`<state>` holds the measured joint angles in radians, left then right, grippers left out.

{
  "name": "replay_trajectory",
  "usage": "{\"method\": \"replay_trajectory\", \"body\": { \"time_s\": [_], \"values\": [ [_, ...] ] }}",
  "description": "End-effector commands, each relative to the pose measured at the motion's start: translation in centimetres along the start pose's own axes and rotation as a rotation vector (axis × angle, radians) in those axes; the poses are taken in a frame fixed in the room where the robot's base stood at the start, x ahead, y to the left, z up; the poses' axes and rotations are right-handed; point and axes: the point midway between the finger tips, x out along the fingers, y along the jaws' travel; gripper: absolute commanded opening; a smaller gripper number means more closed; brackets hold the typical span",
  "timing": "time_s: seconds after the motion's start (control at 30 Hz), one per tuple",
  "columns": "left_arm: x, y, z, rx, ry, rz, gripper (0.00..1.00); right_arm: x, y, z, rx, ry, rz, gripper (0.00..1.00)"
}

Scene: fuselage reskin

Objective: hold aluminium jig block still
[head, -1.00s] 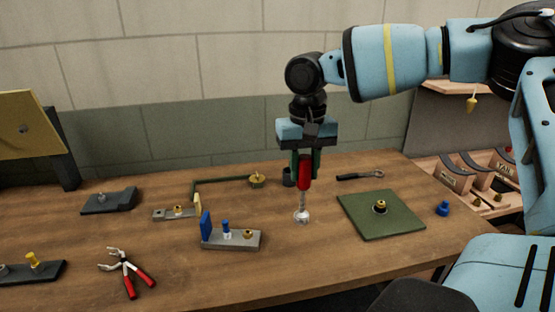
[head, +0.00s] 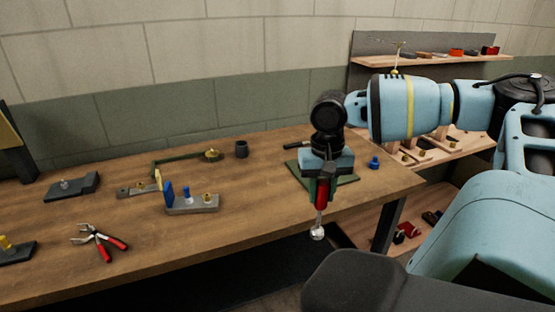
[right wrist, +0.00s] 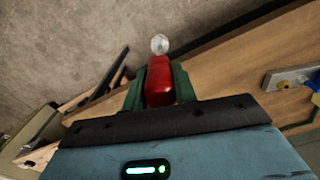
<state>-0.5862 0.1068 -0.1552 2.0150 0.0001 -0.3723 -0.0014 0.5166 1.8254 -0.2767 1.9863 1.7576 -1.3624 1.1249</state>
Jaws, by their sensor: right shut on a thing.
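The aluminium jig block (head: 205,205) is a grey bar with a blue upright plate, a blue pin and a brass bush. It lies flat on the wooden table near the front edge, left of my right gripper. A grey block with a brass fitting in the right wrist view (right wrist: 288,78) looks like the same one. My right gripper (head: 321,190) is shut on a red-handled tool (right wrist: 159,82) with a round shiny end pointing down. The gripper is apart from the jig block, by the table's front edge. My left gripper is out of view.
Red-handled pliers (head: 97,240) lie left of the jig block. A green mat (head: 345,177) lies partly hidden behind my right gripper. A dark cup (head: 241,149) and a blue knob (head: 374,162) stand on the table (head: 140,270). A wooden rack (head: 460,145) stands at right.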

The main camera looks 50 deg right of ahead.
Motion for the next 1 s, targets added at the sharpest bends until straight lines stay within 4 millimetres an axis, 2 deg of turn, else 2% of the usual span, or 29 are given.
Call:
{"method": "replay_trajectory", "body": {
  "time_s": [0.1,0.2,0.4,0.57,0.8,1.0],
  "values": [
    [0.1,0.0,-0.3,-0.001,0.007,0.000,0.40,3.5,-1.4,2.5,-0.035,-0.003,-0.015,0.00],
    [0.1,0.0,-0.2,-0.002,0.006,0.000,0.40,5.7,-3.2,4.4,-0.080,-0.001,-0.014,0.00],
    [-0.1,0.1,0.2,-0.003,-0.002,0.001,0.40,8.1,-8.2,8.0,-0.209,0.003,-0.011,0.00],
    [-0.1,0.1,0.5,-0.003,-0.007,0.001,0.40,8.8,-12.7,11.1,-0.349,0.006,-0.008,0.00],
    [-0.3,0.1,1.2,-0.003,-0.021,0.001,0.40,8.2,-18.8,15.7,-0.593,0.009,-0.003,0.00],
    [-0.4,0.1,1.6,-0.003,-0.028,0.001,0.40,7.6,-21.3,18.2,-0.738,0.005,0.001,0.00]
  ]
}}
